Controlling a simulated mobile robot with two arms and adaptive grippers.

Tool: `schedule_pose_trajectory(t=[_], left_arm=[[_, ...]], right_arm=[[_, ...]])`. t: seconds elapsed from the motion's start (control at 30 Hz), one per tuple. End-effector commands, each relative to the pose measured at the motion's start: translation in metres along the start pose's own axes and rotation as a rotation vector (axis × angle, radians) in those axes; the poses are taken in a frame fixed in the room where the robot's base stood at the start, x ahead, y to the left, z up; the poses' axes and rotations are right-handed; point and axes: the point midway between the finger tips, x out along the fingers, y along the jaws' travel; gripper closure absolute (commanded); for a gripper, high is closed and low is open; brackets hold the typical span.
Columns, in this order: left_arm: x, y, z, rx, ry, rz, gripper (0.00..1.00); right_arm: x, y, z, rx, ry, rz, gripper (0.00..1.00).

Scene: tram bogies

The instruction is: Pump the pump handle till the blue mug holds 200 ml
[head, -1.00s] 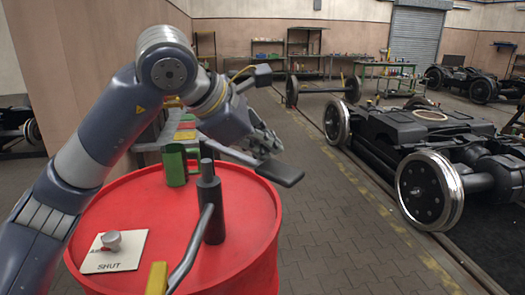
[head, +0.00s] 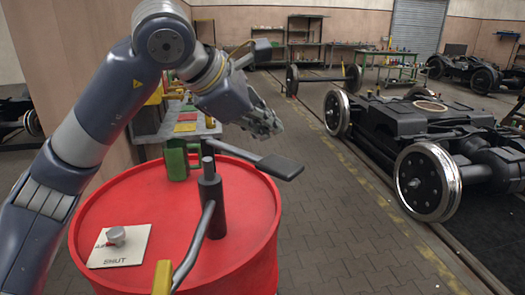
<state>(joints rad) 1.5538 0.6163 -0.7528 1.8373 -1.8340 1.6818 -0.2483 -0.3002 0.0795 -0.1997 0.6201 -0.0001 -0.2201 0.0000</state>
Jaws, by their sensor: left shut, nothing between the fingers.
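The pump (head: 211,208) stands upright on a red drum as a dark cylinder with a thin rod at its top. The pump handle (head: 280,167) is a dark lever with a flat paddle end, reaching right from the rod. My left gripper (head: 270,127) is shut and empty, above the handle and apart from it in the picture. A bent grey tube (head: 193,250) runs from the pump down past the drum's near edge; its lower end is out of view. The blue mug is not in view. My right gripper is not in view.
The red drum (head: 105,210) carries a white plate (head: 126,252) with a knob and the word SHUT. A yellow part (head: 162,277) is at the bottom edge. A green container (head: 176,162) stands behind the pump. Tram bogies (head: 425,180) are at right, with open floor between.

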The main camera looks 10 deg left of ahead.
Motion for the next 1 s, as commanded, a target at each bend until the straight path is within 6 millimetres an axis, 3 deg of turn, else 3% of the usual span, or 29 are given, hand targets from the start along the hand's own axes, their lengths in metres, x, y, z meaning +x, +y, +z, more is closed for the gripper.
schedule_pose_trajectory(t=[0.27,1.0], left_arm=[[-0.021,0.015,0.016,0.001,0.0,0.001,1.0],[-0.021,0.015,0.015,0.0,0.001,0.0,1.0]], right_arm=[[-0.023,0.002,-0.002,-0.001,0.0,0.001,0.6],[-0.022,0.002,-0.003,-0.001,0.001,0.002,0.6]])
